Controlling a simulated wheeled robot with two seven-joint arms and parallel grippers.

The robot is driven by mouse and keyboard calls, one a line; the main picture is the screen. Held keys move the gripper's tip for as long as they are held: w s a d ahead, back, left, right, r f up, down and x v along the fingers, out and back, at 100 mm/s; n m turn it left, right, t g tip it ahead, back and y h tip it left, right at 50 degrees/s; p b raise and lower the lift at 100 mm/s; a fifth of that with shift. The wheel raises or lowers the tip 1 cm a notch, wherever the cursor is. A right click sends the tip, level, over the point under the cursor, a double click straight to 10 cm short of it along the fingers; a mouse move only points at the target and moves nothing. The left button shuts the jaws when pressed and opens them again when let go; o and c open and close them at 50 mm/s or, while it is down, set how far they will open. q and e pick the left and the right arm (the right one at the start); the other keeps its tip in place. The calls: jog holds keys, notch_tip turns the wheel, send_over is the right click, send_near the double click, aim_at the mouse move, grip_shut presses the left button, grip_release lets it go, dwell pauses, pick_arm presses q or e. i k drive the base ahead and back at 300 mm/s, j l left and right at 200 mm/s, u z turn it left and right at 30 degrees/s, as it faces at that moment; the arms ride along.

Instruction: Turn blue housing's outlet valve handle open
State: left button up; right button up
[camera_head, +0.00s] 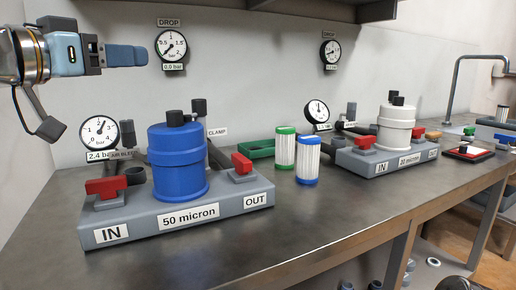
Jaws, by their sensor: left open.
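The blue housing (178,160) stands upright on a grey base (160,233) labelled 50 micron. Its red outlet valve handle (241,163) is at the base's right end, above the OUT label (256,201). The handle slants in the picture; I cannot tell from it whether the valve is open. A red inlet handle (108,187) is at the left end, above the IN label (111,234). My left gripper (138,56) is open and empty, high at the upper left near the wall, well away from the outlet handle. My right gripper is out of view.
A white housing (396,128) stands on a second base to the right. Green-capped (285,148) and blue-capped (308,160) filter cartridges stand right of the outlet handle. A gauge (100,132) and a black clamp post (199,108) stand behind the blue housing. The bench front is clear.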

aim_at(243, 166)
jog(key=k, duration=1.45)
